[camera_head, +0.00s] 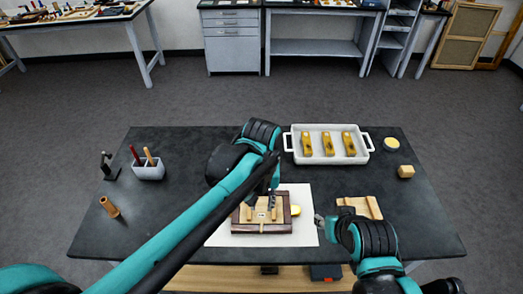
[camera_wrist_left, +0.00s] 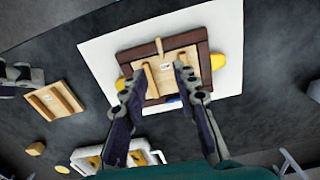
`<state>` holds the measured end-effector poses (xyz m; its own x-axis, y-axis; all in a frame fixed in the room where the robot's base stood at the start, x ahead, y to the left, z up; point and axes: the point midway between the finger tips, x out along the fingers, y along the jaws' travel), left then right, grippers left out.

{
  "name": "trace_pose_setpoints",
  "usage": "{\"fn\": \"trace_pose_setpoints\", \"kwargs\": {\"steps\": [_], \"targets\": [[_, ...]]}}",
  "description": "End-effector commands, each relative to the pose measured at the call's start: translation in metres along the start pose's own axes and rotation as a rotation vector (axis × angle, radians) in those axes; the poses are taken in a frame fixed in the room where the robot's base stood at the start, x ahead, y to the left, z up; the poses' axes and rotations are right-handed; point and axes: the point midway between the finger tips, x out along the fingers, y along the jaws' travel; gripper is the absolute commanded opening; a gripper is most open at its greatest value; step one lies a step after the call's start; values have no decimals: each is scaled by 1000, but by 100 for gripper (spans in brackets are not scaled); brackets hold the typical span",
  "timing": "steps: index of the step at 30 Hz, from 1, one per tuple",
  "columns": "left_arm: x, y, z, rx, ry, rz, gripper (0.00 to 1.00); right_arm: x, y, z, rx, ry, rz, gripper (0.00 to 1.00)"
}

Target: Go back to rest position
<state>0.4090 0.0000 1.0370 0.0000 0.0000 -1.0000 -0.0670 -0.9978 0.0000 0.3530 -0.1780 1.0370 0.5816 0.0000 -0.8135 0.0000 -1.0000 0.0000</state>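A dark-framed wooden piece (camera_head: 262,228) lies on a white sheet (camera_head: 304,232) at the middle of the table; it also shows in the left wrist view (camera_wrist_left: 202,50). Pale wooden bars stand inside it. A yellow piece (camera_head: 296,210) sits at its right edge.
A white tray (camera_head: 347,160) with three gold pieces stands at the back. A wooden panel (camera_head: 373,207), a small block (camera_head: 406,171) and a round yellow-topped item (camera_head: 391,143) are to the right. A tool holder (camera_head: 148,172) and a wooden cylinder (camera_head: 110,207) are left.

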Motion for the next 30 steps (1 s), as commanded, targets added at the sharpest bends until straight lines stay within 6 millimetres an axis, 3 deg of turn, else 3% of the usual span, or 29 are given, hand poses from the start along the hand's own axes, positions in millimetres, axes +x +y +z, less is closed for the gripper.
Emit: {"fn": "trace_pose_setpoints", "kwargs": {"steps": [5, 8, 15, 21, 24, 30], "targets": [[0, -2, 0, -1, 5, 2, 29, 0, 0, 0, 0, 0, 0, 40], [-4, -15, 4, -9, 37, 13, 29, 0, 0, 0, 0, 0, 0, 40], [-12, -91, 28, -40, 271, 52, 29, 0, 0, 0, 0, 0, 0, 40], [-8, -145, 53, -59, 487, 25, 29, 0, 0, 0, 0, 0, 0, 40], [-4, -162, 62, -65, 558, 3, 29, 0, 0, 0, 0, 0, 0, 40], [0, -174, 68, -65, 620, -21, 29, 0, 0, 0, 0, 0, 0, 40]]}}
